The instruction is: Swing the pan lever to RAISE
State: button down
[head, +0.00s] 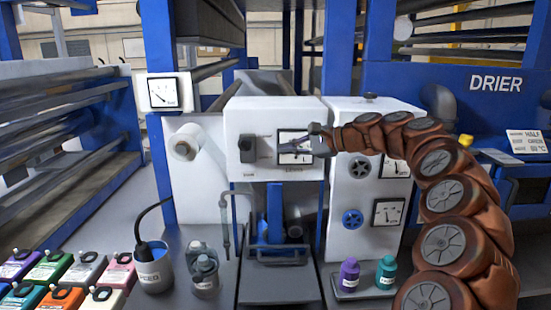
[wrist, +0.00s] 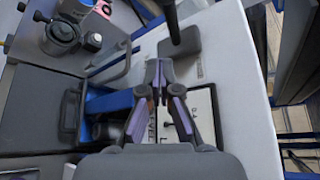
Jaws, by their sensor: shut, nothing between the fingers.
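The pan lever (head: 247,149) is a dark handle on the left part of the white panel (head: 262,112) in the head view. In the wrist view the black lever (wrist: 180,44) stands out from the panel, just beyond my fingertips. My gripper (head: 282,149) is in front of the level gauge, to the right of the lever, and partly covers the dial. In the wrist view my gripper (wrist: 158,66) is shut and empty, with a visible gap to the lever. The small lettering beside the lever is too blurred to read.
The level gauge (wrist: 203,112) lies under my right finger. A white cabinet with dials and a blue handwheel (head: 352,219) stands to the right. A blue pan part (head: 275,212) is below the panel. Bottles (head: 348,275), a bucket (head: 153,270) and coloured containers (head: 48,264) stand lower down.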

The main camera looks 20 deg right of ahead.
jog(key=shift+s+d+r, duration=0.15)
jog(key=shift+d+r, duration=0.2)
jog(key=shift+d, duration=0.2)
jog(key=s+a+f+n+g+h, duration=0.2)
jog(key=s+a+f+n+g, duration=0.15)
jog(key=s+a, duration=0.6)
jog(key=s+a+f+n+g+h, duration=0.1)
jog(key=s+a+f+n+g, duration=0.3)
jog(key=s+a, duration=0.55)
jog(key=s+d+f+n+g+h, duration=0.1)
jog(key=s+d+f, duration=0.3)
jog(key=s, duration=0.5)
jog(key=s+d+f+n+g+h, duration=0.1)
jog(key=s+d+f+n+h, duration=0.2)
jog(key=s+f, duration=0.5)
jog(key=s+d+f+n+g+h, duration=0.1)
jog(key=s+d+f+h, duration=0.3)
jog(key=s, duration=0.8)
notch_tip(320, 180, down, 3)
jog(key=shift+s+d+r+n, duration=0.1)
jog(key=shift+s+d+n, duration=0.1)
jog(key=shift+d+n, duration=0.55)
jog(key=shift+a, duration=0.1)
